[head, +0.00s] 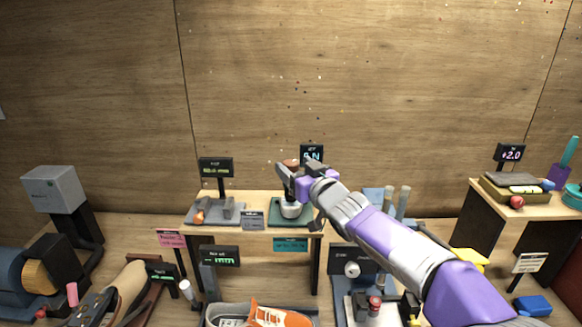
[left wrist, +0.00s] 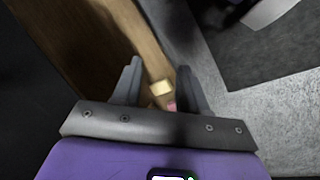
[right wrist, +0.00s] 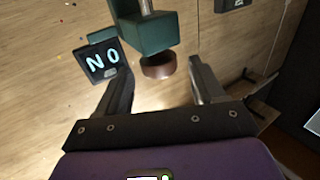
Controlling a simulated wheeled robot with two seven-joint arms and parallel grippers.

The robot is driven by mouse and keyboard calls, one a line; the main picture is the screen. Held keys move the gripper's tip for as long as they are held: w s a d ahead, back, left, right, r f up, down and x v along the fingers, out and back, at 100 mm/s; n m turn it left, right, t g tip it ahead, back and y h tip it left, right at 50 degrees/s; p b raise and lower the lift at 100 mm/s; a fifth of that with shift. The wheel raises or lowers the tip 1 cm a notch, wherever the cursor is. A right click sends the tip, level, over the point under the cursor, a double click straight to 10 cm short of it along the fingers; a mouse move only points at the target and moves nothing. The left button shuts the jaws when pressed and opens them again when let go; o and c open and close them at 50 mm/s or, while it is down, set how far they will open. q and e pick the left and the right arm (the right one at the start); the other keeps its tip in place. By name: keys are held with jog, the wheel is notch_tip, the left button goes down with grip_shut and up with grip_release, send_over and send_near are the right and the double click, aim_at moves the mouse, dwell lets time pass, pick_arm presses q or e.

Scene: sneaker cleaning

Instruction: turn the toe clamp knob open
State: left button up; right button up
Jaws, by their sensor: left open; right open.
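The knob, a copper-brown round disc (right wrist: 158,66), sits against a dark green block (right wrist: 145,33) in the right wrist view, which looks upside down. In the head view a bit of the knob (head: 291,162) shows above my right gripper (head: 287,174), on the small back table. My right gripper (right wrist: 160,68) is open, and the knob appears between its fingertips; I cannot tell whether they touch it. A rounded grey-white part (head: 291,209) stands below on a green base. My left gripper (left wrist: 158,75) is open and empty, seen only in the left wrist view.
A "0 N" display (head: 312,153) stands close behind my right gripper. A grey device (head: 214,211) shares the table (head: 258,198). An orange and grey sneaker (head: 270,316) lies in front. A side table (head: 510,208) stands right. My right arm crosses the right half.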

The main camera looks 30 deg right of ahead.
jog(key=shift+w, duration=1.45)
jog(key=c, duration=0.9)
